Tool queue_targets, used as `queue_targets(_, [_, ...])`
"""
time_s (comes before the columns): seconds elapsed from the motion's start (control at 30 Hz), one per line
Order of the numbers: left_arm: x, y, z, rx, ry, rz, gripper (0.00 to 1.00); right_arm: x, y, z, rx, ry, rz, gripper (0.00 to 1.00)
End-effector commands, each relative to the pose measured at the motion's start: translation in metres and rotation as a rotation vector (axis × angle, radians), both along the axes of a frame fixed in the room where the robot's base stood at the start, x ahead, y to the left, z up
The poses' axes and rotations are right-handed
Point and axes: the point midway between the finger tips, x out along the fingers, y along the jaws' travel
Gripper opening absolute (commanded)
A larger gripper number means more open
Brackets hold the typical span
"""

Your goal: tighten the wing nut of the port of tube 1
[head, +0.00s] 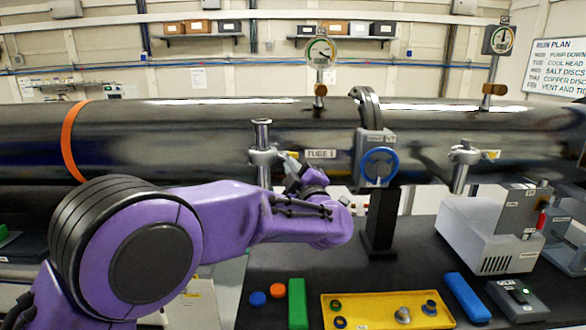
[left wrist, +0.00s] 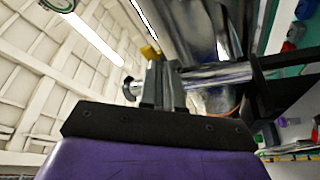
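Tube 1 is the long shiny metal tube (head: 225,125) with a "TUBE 1" label (head: 320,154). Its port (head: 262,135) is a short upright metal pipe with a clamp around it, in the middle of the head view. The yellow wing nut (head: 293,154) is on the right side of that clamp, small and partly covered by my gripper; it also shows in the left wrist view (left wrist: 150,52). My left gripper (head: 294,167) reaches up to it from below right. In the left wrist view its fingers (left wrist: 158,66) are close together with the yellow wing nut at their tips. My right gripper is out of view.
A valve with a blue handwheel (head: 379,167) stands close right of the gripper. Another clamped port (head: 463,160) is farther right. Below, the dark bench carries a yellow tray (head: 376,322) with small parts, a green block (head: 297,304), a blue block (head: 467,297) and a grey box (head: 485,236).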

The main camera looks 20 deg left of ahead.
Motion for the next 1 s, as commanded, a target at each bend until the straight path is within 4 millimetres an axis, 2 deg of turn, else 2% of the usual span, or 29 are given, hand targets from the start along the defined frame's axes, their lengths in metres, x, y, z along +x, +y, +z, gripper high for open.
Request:
queue_targets(0.17, [0.0, -0.001, -0.003, -0.002, 0.005, -0.001, 0.0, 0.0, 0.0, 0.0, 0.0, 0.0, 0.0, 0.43])
queue_targets(0.2, [0.0, -0.001, -0.003, -0.002, 0.005, -0.001, 0.13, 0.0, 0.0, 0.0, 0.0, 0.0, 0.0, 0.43])
queue_targets(0.23, [0.0, -0.001, -0.003, -0.002, 0.005, -0.001, 0.15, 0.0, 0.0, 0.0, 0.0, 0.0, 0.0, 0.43])
queue_targets(0.57, [-0.004, -0.004, -0.004, -0.001, 0.002, -0.001, 0.15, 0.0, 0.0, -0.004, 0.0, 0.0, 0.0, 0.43])
queue_targets(0.67, [-0.018, -0.013, -0.009, 0.0, 0.002, -0.002, 0.15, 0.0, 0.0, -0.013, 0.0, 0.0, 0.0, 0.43])
queue_targets(0.8, [-0.046, -0.033, -0.018, 0.001, 0.0, -0.003, 0.15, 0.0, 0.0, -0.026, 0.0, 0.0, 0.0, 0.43])
queue_targets(1.0, [-0.076, -0.054, -0.025, 0.0, 0.001, -0.002, 0.15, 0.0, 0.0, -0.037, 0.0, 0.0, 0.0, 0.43])
